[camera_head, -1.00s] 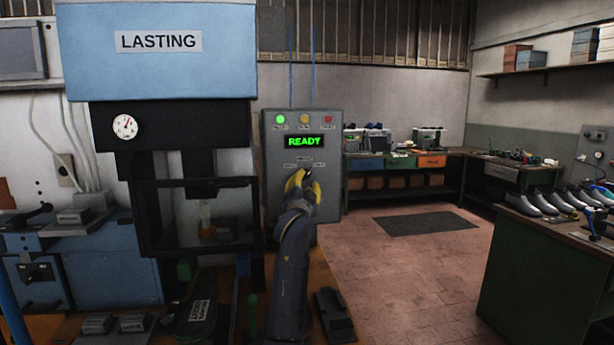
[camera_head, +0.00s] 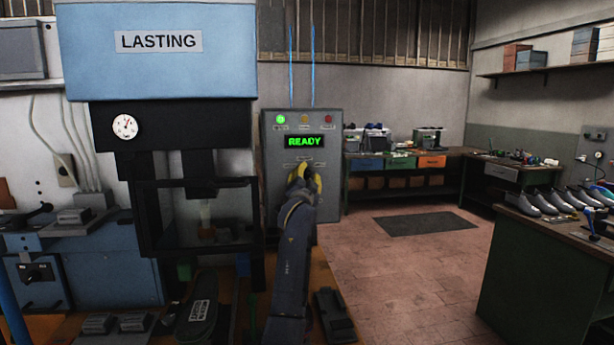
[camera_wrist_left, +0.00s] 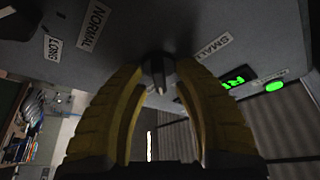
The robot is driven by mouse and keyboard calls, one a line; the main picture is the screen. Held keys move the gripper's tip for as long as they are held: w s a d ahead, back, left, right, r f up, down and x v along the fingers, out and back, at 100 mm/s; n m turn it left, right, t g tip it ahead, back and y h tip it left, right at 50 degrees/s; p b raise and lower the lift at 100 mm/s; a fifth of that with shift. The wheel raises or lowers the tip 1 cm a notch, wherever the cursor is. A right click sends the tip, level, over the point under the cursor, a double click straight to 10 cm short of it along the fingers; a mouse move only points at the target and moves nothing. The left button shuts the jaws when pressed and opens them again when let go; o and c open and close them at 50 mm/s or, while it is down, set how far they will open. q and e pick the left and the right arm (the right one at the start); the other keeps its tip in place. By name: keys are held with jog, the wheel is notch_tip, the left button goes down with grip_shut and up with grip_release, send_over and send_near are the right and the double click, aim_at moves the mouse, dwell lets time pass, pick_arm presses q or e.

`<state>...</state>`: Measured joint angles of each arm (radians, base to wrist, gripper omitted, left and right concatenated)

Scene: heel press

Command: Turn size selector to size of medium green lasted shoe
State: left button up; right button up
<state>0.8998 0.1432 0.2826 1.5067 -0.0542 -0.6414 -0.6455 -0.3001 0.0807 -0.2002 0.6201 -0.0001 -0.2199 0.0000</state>
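The size selector (camera_wrist_left: 158,72) is a small dark knob with a pale pointer on the grey control box (camera_head: 275,215). Labels around it read SMALL, NORMAL and LONG in the left wrist view; other labels are hidden or unreadable. My left gripper (camera_head: 306,174) is at the knob. In the left wrist view its yellow fingers (camera_wrist_left: 162,78) lie on both sides of the knob and appear closed on it. Several lasted shoes (camera_head: 545,203) stand in a row on the right bench; I cannot make out which is the medium green one. My right gripper is not in view.
The blue lasting press (camera_head: 160,75) stands left of the control box. The box's green display (camera_head: 305,142) reads READY and its green lamp (camera_head: 280,119) is lit. A dark labelled sole-shaped item (camera_head: 200,315) lies in front.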

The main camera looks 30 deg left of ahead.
pick_arm(q)
grip_shut()
jog(key=shift+n, duration=0.3)
jog(key=n+y, duration=0.1)
jog(key=n, duration=0.2)
jog(key=n+y, duration=0.1)
jog(key=n, duration=0.1)
jog(key=shift+r+n+y, duration=0.1)
jog(key=shift+n+y, duration=0.3)
jog(key=shift+s+a+n+g+y, duration=0.1)
jog(key=shift+n+g+y, duration=0.5)
jog(key=shift+n, duration=0.85)
jog(key=shift+n+g+y, duration=0.4)
jog(key=shift+n+y, duration=0.4)
jog(key=shift+n, duration=0.95)
jog(key=shift+o, duration=0.8)
grip_release()
